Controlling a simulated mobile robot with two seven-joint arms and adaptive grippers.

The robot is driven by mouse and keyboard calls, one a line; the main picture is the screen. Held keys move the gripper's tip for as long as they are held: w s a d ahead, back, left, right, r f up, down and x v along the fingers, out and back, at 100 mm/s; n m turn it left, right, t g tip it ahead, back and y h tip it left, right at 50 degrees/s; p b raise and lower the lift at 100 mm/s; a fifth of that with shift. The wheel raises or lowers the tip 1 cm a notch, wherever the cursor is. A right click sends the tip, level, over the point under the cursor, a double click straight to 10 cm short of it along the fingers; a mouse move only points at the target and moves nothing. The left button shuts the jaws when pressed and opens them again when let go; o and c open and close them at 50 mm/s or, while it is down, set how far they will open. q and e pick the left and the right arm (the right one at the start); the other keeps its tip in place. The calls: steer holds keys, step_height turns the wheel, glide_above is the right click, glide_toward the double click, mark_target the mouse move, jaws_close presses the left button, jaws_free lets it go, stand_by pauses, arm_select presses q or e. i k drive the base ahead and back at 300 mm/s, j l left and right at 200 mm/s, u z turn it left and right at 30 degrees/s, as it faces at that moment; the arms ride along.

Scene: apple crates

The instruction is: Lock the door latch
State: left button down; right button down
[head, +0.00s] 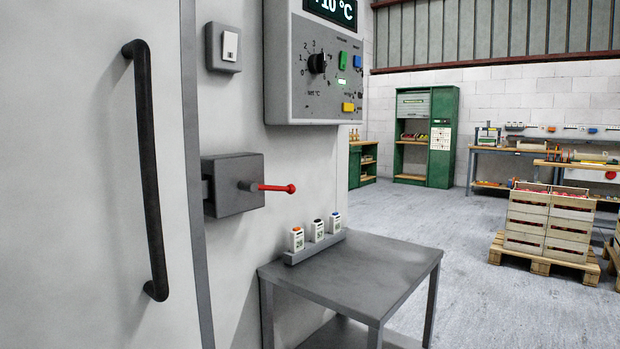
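The door latch (232,185) is a grey box on the wall just right of the door edge. Its red lever (275,188) sticks out to the right, roughly horizontal, from a grey hub. The pale door (80,200) fills the left side and carries a long black vertical handle (147,170). The door looks flush with its frame, though I cannot tell whether the latch is engaged. Neither of my grippers shows in the head view.
A control panel (300,95) with a dial and coloured buttons hangs above right of the latch. A switch (229,46) is above it. A grey table (375,265) with several small devices stands below right. Crates (526,220) on a pallet stand farther right; the floor between is clear.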

mark_target(244, 185)
steer(key=i+l, duration=0.9)
steer(key=l, duration=0.15)
